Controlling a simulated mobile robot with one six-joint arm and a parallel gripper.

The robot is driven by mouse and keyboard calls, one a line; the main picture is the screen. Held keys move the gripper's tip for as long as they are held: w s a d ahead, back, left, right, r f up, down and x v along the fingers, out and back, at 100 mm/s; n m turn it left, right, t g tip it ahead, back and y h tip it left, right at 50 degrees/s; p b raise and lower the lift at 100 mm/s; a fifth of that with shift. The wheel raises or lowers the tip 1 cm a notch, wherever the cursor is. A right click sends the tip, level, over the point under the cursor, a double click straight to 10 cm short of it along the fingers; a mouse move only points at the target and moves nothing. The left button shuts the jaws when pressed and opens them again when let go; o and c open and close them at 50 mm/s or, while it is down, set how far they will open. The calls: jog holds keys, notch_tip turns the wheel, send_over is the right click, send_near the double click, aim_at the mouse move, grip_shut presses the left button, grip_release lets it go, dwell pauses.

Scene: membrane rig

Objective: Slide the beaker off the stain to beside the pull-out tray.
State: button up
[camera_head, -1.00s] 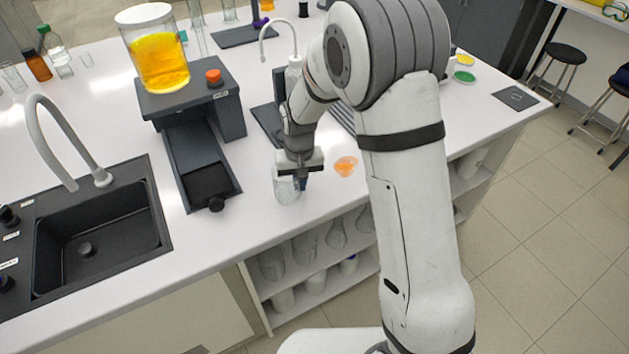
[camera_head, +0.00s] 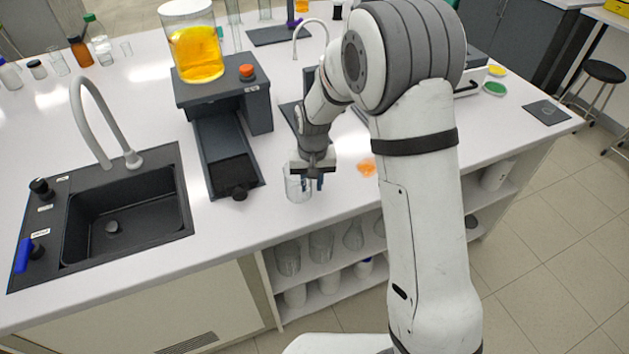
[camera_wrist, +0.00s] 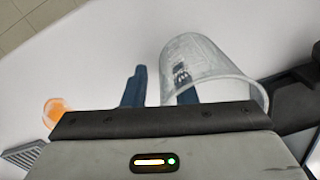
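The clear glass beaker (camera_head: 297,189) stands on the white bench, between the pull-out tray (camera_head: 233,172) and the orange stain (camera_head: 367,167). The stain is uncovered, to the beaker's right. My gripper (camera_head: 309,184) is low at the beaker. In the wrist view, my gripper (camera_wrist: 160,88) has its two dark blue fingers apart. One finger is outside the beaker (camera_wrist: 222,75); the other shows through or within the glass, and I cannot tell which. The stain (camera_wrist: 55,110) also shows at the left there. The dark tray extends from under the grey stand.
The grey stand (camera_head: 255,108) holds a vessel of yellow-orange liquid (camera_head: 196,52). A dark sink (camera_head: 120,220) with a grey tap lies left of the tray. The bench's front edge is close in front of the beaker. Glassware stands on shelves below.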

jog(key=shift+o, duration=0.2)
jog(key=shift+r, duration=0.2)
notch_tip(320, 180, up, 7)
jog(key=b, duration=0.1)
jog(key=shift+r, duration=0.2)
jog(key=shift+d+r, duration=0.1)
